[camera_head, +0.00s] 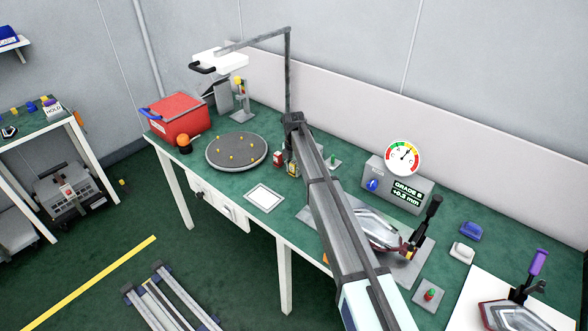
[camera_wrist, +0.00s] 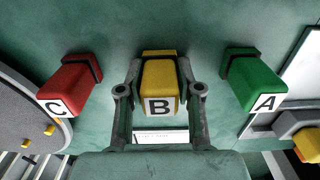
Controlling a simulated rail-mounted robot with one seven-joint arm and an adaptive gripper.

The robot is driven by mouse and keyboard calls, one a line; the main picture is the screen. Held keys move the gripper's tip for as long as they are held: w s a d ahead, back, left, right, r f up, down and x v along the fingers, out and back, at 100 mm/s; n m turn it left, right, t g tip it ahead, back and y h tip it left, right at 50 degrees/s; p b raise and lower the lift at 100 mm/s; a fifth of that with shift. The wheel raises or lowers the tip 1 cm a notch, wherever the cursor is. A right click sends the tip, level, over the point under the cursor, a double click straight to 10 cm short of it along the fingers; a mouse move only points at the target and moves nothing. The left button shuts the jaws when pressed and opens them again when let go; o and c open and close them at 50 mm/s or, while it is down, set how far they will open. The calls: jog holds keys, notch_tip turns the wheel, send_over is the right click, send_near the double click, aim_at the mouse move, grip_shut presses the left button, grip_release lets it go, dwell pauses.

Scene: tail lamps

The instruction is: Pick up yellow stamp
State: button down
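The yellow stamp (camera_wrist: 158,85), marked B, stands between the two fingers of my gripper (camera_wrist: 160,92) in the wrist view. The fingers are open, one on each side, with narrow gaps to its sides. In the head view the yellow stamp (camera_head: 292,170) shows below the end of my arm, close to the table. A red stamp (camera_wrist: 70,87), marked C, is to the left, and a green stamp (camera_wrist: 252,83), marked A, is to the right, both outside the fingers. The red stamp also shows in the head view (camera_head: 278,159); my arm seems to hide the green one.
A grey round turntable (camera_head: 237,151) with yellow pegs lies left of the stamps. A white-framed pad (camera_head: 264,196) lies near the table's front edge. A gauge box (camera_head: 398,184) and a lamp in a fixture (camera_head: 382,228) stand to the right. A red box (camera_head: 178,118) is farther left.

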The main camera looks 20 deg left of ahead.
aim_at(294, 162)
jog(key=shift+r, duration=0.1)
dwell(0.3)
notch_tip(294, 162, up, 20)
jog(key=b, duration=0.4)
jog(key=c, duration=1.3)
grip_release()
jog(key=c, duration=0.4)
